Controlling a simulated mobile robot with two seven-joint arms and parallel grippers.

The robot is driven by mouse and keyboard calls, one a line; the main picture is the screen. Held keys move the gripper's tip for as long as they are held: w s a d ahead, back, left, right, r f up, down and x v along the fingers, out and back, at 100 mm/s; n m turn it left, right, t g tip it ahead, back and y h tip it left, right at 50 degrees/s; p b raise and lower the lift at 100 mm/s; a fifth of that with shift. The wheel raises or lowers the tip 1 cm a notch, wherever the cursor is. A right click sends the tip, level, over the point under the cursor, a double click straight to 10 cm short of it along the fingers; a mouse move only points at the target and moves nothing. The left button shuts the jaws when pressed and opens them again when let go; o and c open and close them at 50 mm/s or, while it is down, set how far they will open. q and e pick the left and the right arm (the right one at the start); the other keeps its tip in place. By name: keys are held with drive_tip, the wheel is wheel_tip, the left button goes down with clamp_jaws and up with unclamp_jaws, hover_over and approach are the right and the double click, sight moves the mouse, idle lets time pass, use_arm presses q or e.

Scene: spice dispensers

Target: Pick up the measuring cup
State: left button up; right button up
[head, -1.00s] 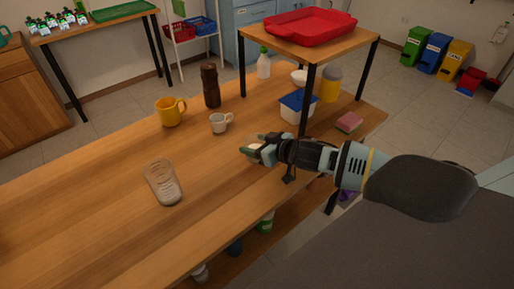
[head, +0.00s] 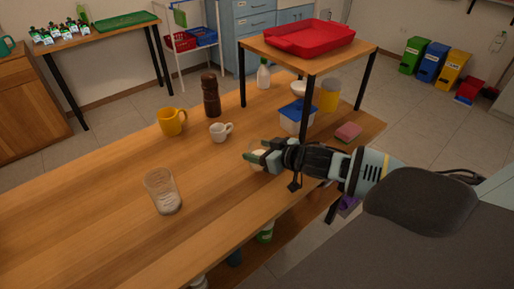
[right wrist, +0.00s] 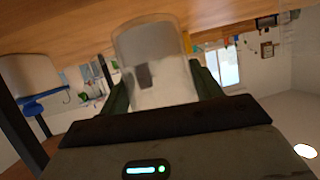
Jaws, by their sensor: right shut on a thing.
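My right gripper (head: 256,156) is low over the front part of the wooden table. It is shut on a clear, whitish cup, the measuring cup (right wrist: 158,68), which shows between the two fingers in the right wrist view. In the head view the fingers hide much of the cup, and only a pale part of it shows. I cannot tell whether it touches the table. A second clear ridged cup (head: 163,191) stands upright on the table to the left, apart from the gripper. My left gripper is not in view.
A small white cup (head: 220,132), a yellow mug (head: 172,121) and a brown mill (head: 211,96) stand behind the gripper. A blue-lidded box (head: 297,116) and a pink sponge (head: 348,131) lie to the right, near a raised shelf (head: 270,47).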

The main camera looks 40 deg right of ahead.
drive_tip(key=s+a+r, duration=0.1)
drive_tip(key=s, duration=1.2)
drive_tip(key=shift+s+a+r+p, duration=0.15)
drive_tip(key=shift+a+p, duration=0.1)
drive_tip(key=shift+p, duration=0.15)
drive_tip(key=shift+s, duration=0.1)
idle(0.4)
drive_tip(key=w+a+r+m+h, duration=0.2)
drive_tip(key=w+a+r+h, duration=0.1)
drive_tip(key=a+r, duration=0.6)
drive_tip(key=shift+w+a+m+t, duration=0.3)
drive_tip(key=shift+w+a+m, duration=0.1)
drive_tip(key=shift+a, duration=1)
